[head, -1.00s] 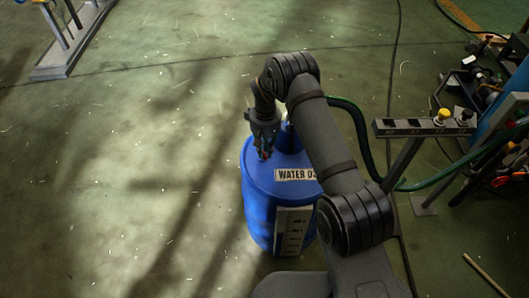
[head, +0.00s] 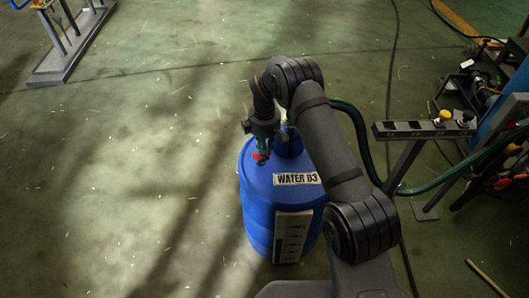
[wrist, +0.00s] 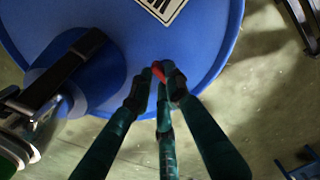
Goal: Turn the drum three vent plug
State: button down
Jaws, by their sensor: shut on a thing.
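The blue drum (head: 272,205) stands upright on the floor, with a "WATER D3" label (head: 297,179) on its top and a pale scale strip on its side. The drum top (wrist: 200,45) fills much of the wrist view. A small red vent plug (wrist: 158,71) sits near the drum's rim. It also shows in the head view (head: 259,156). My gripper (wrist: 161,78) is shut on the red plug from above, with fingertips on both sides of it. The fingers hide the plug's lower part.
A blue raised fitting with a dark clamp (wrist: 75,75) and metal pipe stands beside my gripper on the drum. A green hose (head: 365,135) runs right from behind my arm. A stand with knobs (head: 425,130) is to the right.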

jog(key=n, duration=0.3)
jog(key=shift+w+a+n, duration=0.1)
jog(key=shift+w+n, duration=0.1)
jog(key=shift+n, duration=0.1)
jog(key=shift+w+a+n, duration=0.15)
jog(key=shift+n, duration=1.85)
jog(key=c, duration=1.7)
grip_release()
jog(key=shift+o, duration=0.2)
notch_tip(320, 180, up, 12)
